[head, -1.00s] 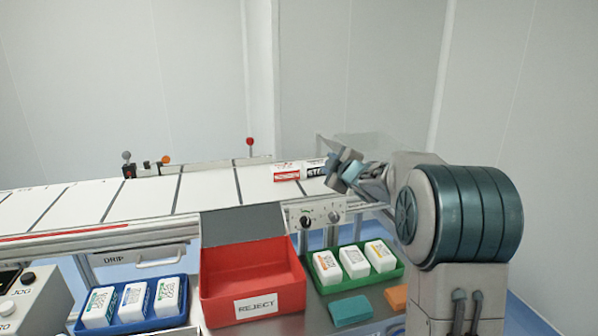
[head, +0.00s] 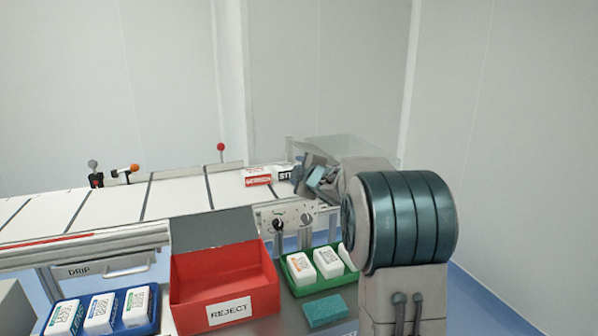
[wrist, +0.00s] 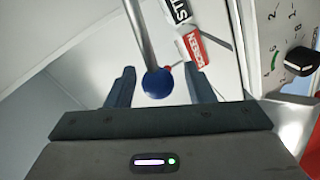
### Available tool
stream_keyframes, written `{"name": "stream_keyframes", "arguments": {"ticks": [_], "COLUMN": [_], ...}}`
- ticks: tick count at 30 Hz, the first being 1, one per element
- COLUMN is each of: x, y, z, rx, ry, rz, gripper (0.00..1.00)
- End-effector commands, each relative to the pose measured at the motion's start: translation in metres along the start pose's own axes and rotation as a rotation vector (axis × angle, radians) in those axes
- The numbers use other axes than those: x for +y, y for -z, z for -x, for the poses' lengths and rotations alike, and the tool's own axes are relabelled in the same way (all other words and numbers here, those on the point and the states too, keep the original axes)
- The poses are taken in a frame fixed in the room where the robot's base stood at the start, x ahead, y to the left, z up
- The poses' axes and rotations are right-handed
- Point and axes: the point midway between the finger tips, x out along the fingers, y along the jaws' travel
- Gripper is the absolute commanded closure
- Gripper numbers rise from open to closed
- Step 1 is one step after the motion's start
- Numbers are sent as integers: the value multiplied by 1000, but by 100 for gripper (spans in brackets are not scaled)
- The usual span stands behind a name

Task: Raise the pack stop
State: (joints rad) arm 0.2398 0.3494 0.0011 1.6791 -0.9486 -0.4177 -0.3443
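A blue ball knob (wrist: 158,83) on a grey rod (wrist: 139,30) shows in the wrist view. It sits between the two fingers of my gripper (wrist: 160,86), with a visible gap on each side. The gripper is open and holds nothing. In the head view my gripper (head: 315,178) is at the right end of the conveyor, beside the packs, and the blue knob is hidden there. I cannot tell from these frames whether the blue knob belongs to the pack stop. A red-and-white pack (head: 257,176) and a black-and-white pack (head: 284,173) lie on the belt (head: 180,195).
A clear guard (head: 345,150) stands behind my gripper. A dial panel (head: 290,217) is on the conveyor's front. Below are a red REJECT bin (head: 225,270), a green tray (head: 306,287), a blue tray (head: 152,318) and a teal sponge (head: 325,310). Levers with grey, orange and red knobs stand along the back.

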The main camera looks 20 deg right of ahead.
Motion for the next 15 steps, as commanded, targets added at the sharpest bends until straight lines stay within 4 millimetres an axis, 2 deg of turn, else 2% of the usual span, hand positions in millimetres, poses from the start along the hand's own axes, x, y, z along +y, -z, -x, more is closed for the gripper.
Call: {"name": "stream_keyframes", "arguments": {"ticks": [9,15], "x": [0,2], "y": [0,0], "z": [2,22], "rx": [-1,-2], "ry": [-1,-2], "rz": [-1,-1], "gripper": [52,52]}}
